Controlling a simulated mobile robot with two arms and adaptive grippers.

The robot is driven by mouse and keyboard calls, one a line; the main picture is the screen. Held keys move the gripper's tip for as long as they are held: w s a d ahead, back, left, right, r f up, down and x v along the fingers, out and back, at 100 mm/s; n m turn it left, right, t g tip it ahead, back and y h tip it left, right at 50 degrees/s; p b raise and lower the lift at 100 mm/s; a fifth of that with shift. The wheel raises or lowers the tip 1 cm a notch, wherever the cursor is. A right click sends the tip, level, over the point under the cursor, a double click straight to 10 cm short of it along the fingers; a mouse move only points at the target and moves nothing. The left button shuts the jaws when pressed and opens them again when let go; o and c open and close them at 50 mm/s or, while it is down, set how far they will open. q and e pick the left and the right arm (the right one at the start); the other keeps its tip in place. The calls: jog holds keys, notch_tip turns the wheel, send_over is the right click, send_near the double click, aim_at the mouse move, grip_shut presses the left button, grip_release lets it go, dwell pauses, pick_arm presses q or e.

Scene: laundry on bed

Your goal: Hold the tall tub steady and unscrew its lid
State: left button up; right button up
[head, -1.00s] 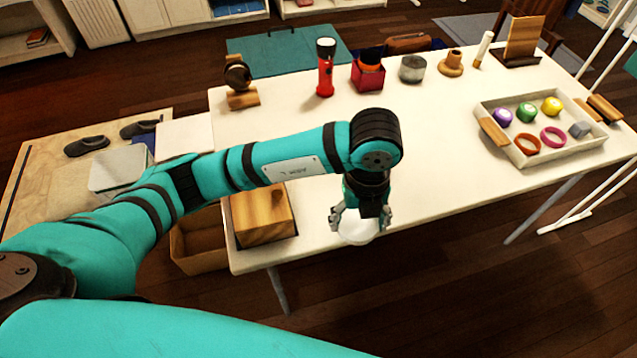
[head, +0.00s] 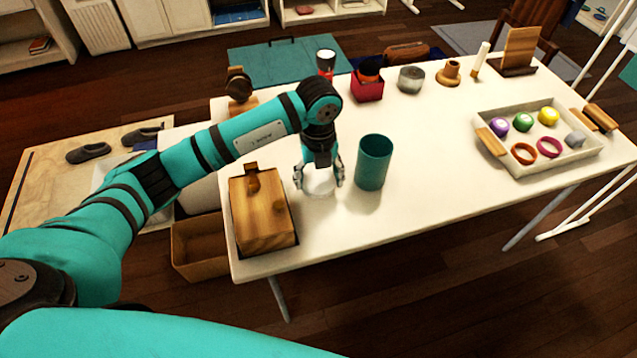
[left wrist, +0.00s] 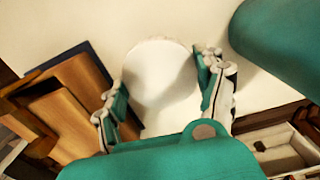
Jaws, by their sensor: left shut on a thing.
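A tall teal tub (head: 373,163) stands upright on the white table in the head view, and its top looks open and dark inside. Part of it shows at the upper right of the left wrist view (left wrist: 280,45). My left gripper (head: 319,182) is just left of the tub, pointing down, shut on a round white piece that looks like the lid (head: 319,188). The white lid fills the space between the fingers in the left wrist view (left wrist: 158,85). I cannot tell whether it touches the table. My right gripper is in no view.
A wooden box (head: 262,225) stands left of my left gripper. A shallow tray (head: 555,155) with balls and rings lies at the right. A red box (head: 367,88) and a grey tin (head: 411,80) stand at the back. The table's middle right is clear.

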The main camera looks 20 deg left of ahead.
aim_at(319, 180)
pick_arm(q)
notch_tip(319, 180, down, 2)
jog(key=shift+s+f, duration=0.1)
jog(key=shift+f, duration=0.4)
jog(key=shift+f, duration=0.1)
jog(key=o, duration=1.3)
jog(key=shift+r, duration=0.25)
notch_tip(319, 180, up, 11)
jog(key=shift+r+b, duration=0.1)
jog(key=shift+b, duration=0.2)
jog(key=shift+r, duration=0.3)
